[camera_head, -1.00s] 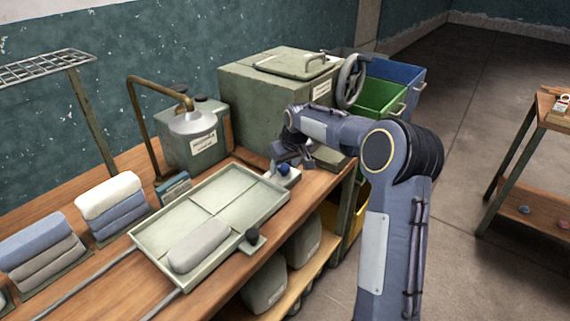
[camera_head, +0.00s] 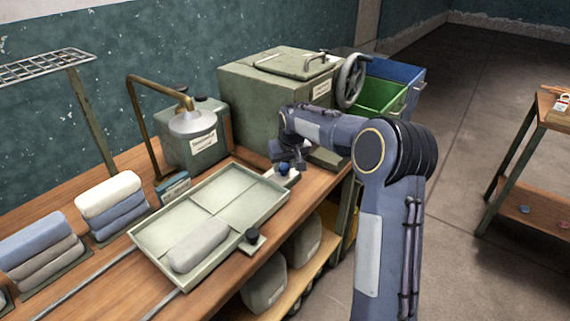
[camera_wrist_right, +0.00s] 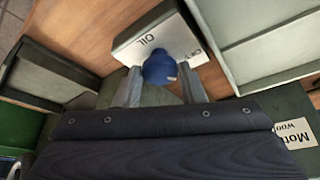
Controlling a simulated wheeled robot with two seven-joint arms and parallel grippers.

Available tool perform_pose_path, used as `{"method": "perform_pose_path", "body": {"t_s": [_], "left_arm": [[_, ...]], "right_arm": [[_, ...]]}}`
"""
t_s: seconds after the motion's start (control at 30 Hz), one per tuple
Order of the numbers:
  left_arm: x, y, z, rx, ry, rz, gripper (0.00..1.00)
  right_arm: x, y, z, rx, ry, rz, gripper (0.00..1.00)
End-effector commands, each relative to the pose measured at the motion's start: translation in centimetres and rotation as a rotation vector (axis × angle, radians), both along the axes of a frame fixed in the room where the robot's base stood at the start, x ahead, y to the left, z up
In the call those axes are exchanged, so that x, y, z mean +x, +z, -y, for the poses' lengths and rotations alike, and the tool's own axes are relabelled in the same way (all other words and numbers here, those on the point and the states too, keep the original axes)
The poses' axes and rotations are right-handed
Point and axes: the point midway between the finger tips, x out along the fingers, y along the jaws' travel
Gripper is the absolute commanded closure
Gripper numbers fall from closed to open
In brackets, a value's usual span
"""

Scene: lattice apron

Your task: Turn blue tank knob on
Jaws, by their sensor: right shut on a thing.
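The blue knob (camera_head: 284,169) sits on a small pale block (camera_head: 291,178) at the tray's right corner. In the right wrist view the round blue knob (camera_wrist_right: 159,68) stands before a white plate (camera_wrist_right: 128,44) with black lettering that includes "OIL". My right gripper (camera_head: 286,163) reaches the knob from above. In its wrist view its two fingers (camera_wrist_right: 161,88) are on either side of the knob and shut on it. The knob's lower part is hidden by the hand. My left gripper is not in view.
A green divided tray (camera_head: 240,187) with a grey cloth roll (camera_head: 198,246) lies on the wooden bench. A black knob (camera_head: 252,236) is at its near edge.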

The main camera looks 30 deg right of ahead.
Motion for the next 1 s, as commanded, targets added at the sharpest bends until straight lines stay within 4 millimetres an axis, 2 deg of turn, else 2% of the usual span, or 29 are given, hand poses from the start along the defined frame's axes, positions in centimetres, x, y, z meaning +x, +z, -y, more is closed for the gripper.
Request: {"method": "perform_pose_path", "body": {"t_s": [0.57,1.0], "left_arm": [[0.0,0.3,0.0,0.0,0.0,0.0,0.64],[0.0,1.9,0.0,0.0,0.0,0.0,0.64]], "right_arm": [[0.3,0.1,-0.6,-0.003,-0.528,0.001,0.87],[0.5,0.2,-0.7,-0.005,-0.949,0.0,0.87]]}}
